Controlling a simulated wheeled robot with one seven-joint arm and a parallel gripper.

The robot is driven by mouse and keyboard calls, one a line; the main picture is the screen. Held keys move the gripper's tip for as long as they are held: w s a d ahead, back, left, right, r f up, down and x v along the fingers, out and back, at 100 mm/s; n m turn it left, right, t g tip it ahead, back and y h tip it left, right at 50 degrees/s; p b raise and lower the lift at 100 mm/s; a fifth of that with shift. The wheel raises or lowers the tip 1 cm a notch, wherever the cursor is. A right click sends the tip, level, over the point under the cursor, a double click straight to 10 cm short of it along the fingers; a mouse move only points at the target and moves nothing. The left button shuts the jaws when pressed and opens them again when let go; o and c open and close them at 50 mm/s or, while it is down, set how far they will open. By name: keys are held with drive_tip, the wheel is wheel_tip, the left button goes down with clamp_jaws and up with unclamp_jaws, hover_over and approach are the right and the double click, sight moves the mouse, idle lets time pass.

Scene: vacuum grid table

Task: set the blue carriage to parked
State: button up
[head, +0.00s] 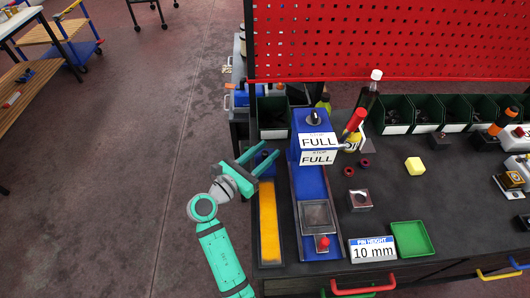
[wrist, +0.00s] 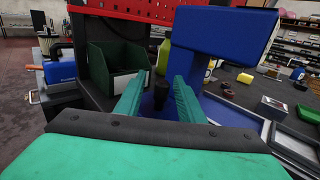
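The blue carriage (head: 268,172), a small dark blue block, sits at the far end of the yellow strip (head: 269,228), partly covered by my gripper in the head view. My gripper (head: 267,152) has green fingers reaching over it from the left. In the wrist view my gripper (wrist: 160,77) is open. A dark knob (wrist: 161,93) shows between its fingers, with blue surface (wrist: 148,106) around its foot. I see a gap beside the knob but cannot tell whether either finger touches it.
A tall blue housing (head: 296,147) with FULL signs stands close to the right of my gripper. Its blue bed holds a grey plate (head: 317,214) and a red knob (head: 323,243). Green bins (head: 273,117) stand behind. A green tray (head: 412,239) lies right.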

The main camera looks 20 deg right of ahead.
drive_tip(key=shift+a, duration=0.15)
drive_tip(key=v, duration=1)
drive_tip(key=shift+s+a, duration=0.2)
drive_tip(key=shift+a, duration=0.05)
drive_tip(key=shift+d, duration=0.1)
